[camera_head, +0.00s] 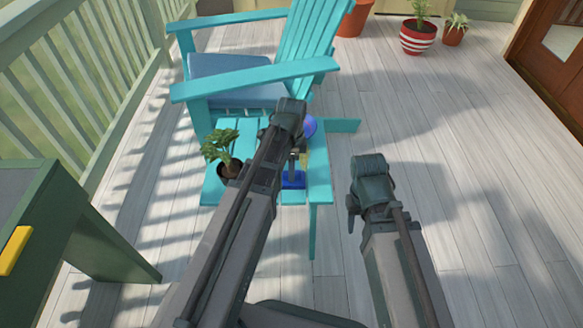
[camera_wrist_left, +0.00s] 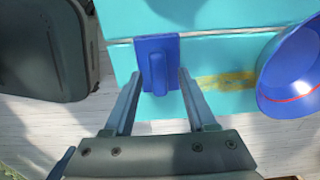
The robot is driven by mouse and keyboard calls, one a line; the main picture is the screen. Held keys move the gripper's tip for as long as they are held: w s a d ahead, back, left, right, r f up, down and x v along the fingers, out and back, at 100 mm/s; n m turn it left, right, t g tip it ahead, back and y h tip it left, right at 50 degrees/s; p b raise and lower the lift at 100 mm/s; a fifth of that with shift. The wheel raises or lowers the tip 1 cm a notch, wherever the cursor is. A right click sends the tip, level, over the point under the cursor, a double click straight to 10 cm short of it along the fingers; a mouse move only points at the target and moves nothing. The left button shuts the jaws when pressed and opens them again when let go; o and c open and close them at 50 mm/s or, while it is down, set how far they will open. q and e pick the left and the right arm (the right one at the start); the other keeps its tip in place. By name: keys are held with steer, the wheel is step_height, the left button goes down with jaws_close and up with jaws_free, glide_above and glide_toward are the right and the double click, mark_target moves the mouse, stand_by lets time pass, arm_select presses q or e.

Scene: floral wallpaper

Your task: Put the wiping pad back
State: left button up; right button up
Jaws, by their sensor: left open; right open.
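The blue wiping pad (camera_head: 292,181) lies on the turquoise side table (camera_head: 215,190), close to its edge. In the left wrist view the pad (camera_wrist_left: 168,44) is a flat blue plate with a raised handle. My left gripper (camera_wrist_left: 158,82) is open, with a finger on each side of the handle and gaps visible between them. In the head view my left gripper (camera_head: 297,158) points down over the table, partly hidden by its own arm. My right gripper (camera_head: 353,208) is off to the right of the table, above the floor, holding nothing visible.
A yellow smear (camera_wrist_left: 228,80) marks the tabletop between the pad and a blue bowl (camera_wrist_left: 292,75). A potted plant (camera_head: 228,165) stands on the table's left. A turquoise chair (camera_head: 250,80) is behind. A green cabinet (camera_head: 35,250) stands left.

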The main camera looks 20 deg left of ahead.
arm_select(q)
step_height(320, 180, up, 10)
steer(key=p, duration=0.9)
steer(key=shift+r, duration=0.2)
steer(key=shift+p, duration=0.35)
steer(key=s+d+r+n+p, duration=0.5)
steer(key=s+r+p, duration=0.2)
steer(key=r+p, duration=0.3)
steer(key=s+d+r+n+y+p, duration=0.1)
steer(key=s+d+r+n+p, duration=0.4)
steer(key=r+p, duration=0.5)
steer(key=shift+s+d+r+n, duration=0.25)
steer(key=shift+s+r+n, duration=0.2)
steer(key=shift+s, duration=0.7)
steer(key=shift+f, duration=0.1)
